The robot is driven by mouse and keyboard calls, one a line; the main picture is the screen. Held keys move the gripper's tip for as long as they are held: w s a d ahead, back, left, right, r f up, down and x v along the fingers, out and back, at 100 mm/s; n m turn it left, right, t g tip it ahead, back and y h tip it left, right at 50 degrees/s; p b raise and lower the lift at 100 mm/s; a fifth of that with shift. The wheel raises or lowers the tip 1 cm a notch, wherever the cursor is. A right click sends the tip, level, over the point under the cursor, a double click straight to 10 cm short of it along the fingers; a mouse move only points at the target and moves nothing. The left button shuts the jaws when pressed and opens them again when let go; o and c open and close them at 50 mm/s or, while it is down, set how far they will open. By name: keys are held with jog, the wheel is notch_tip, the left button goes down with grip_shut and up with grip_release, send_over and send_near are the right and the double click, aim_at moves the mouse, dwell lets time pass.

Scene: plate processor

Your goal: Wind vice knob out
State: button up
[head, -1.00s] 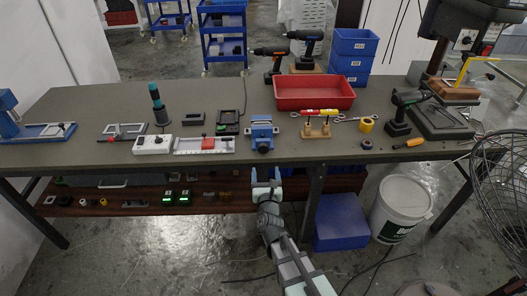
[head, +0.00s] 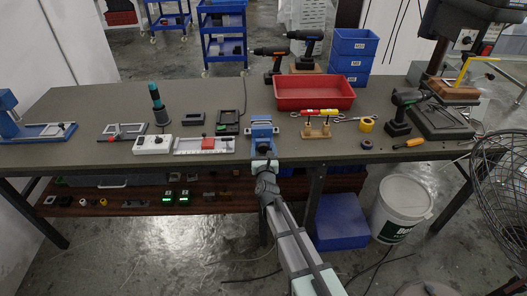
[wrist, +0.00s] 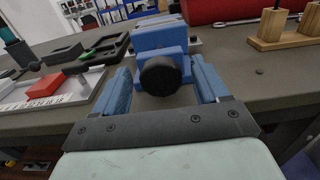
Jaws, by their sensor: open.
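The blue vice (head: 261,127) stands near the front edge of the bench, left of the wooden stand with the screwdrivers. In the wrist view the vice body (wrist: 158,40) faces me, with its round black knob (wrist: 160,77) on the near side. My gripper (head: 264,157) is at the bench's front edge, right in front of the vice. In the wrist view my gripper (wrist: 160,88) is open, with one blue finger on each side of the knob and a gap at both sides.
The wooden stand (head: 316,131) is right of the vice, and a red bin (head: 314,104) is behind. A scale plate with a red block (head: 208,143) lies to the left.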

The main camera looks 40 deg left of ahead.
jog(key=shift+c, duration=0.5)
jog(key=c, duration=0.9)
jog(key=shift+n, duration=0.4)
jog(key=n, duration=0.3)
jog(key=shift+s, duration=0.1)
jog(key=shift+n, duration=1.9)
jog(key=o, duration=1)
jog(key=shift+f, duration=0.1)
